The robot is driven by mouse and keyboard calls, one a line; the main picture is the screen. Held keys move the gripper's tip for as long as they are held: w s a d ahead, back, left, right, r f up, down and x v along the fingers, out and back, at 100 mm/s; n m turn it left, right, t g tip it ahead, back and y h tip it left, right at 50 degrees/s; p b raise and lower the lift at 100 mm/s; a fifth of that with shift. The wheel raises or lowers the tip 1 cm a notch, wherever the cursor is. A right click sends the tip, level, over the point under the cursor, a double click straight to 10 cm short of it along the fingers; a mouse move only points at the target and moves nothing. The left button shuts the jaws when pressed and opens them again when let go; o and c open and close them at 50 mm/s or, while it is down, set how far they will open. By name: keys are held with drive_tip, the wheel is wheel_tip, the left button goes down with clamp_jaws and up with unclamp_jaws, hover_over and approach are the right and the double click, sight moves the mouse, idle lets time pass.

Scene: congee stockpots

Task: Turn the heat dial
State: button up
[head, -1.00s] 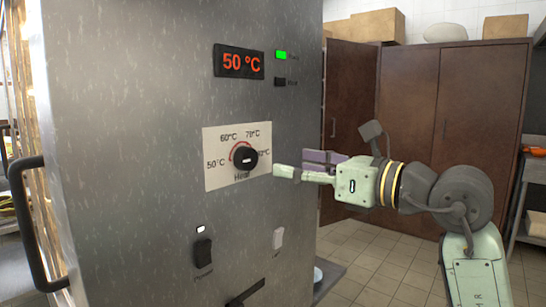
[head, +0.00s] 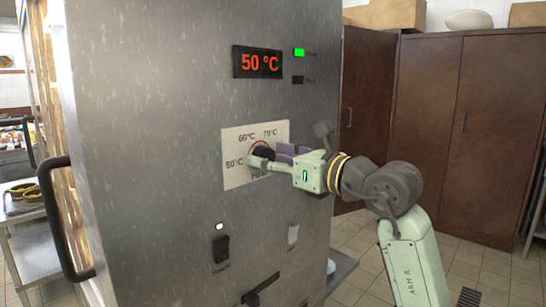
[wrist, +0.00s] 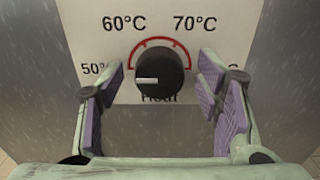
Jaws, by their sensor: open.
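The black heat dial (wrist: 160,72) sits on a pale label plate (wrist: 85,40) on the steel cabinet front. Its white mark points left, toward 50°C. In the head view the dial (head: 262,154) is partly hidden by my gripper (head: 268,156). The display (head: 258,62) reads 50 °C in red.
A green lamp (head: 299,52) is lit at the upper right of the panel. A power switch (head: 222,249) and a black lever (head: 260,290) are below the dial. A cabinet handle (head: 60,215) juts out at left. Brown cupboards (head: 480,140) stand behind.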

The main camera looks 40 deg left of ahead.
drive_tip(key=shift+c, duration=0.4)
drive_tip(key=c, duration=1.1)
drive_tip(key=shift+o, duration=0.2)
